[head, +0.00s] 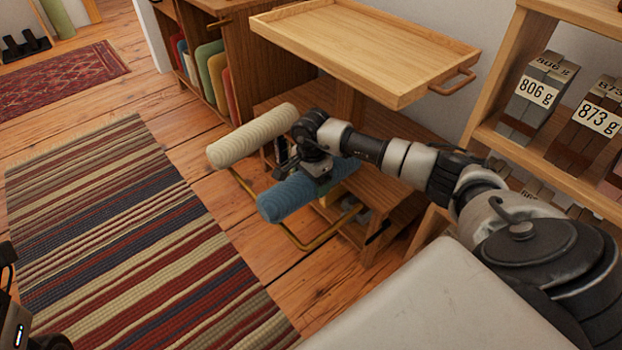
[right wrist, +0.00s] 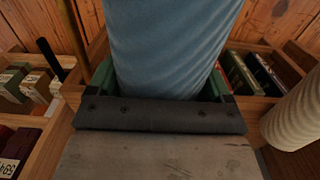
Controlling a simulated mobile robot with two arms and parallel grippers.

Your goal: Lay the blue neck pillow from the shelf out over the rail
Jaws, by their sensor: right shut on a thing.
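The blue neck pillow (head: 285,200) is a ribbed roll beside the low wooden shelf unit, above a yellow rail (head: 297,246). My right gripper (head: 318,178) is shut on it near its right part. The pillow (right wrist: 175,45) fills the space between the fingers in the right wrist view. I cannot tell whether the pillow touches the rail. A cream roll (head: 250,138) lies behind it, at the rail's far end. Dark parts of mine at the left edge of the head view may belong to my left gripper; its fingers do not show clearly.
A wooden tray table (head: 365,45) stands behind my right arm. A shelf with weight-labelled blocks (head: 537,92) is at the right, and a bookcase (head: 195,55) at the back. A striped rug (head: 120,235) covers the floor at left. The pale surface in front is bare.

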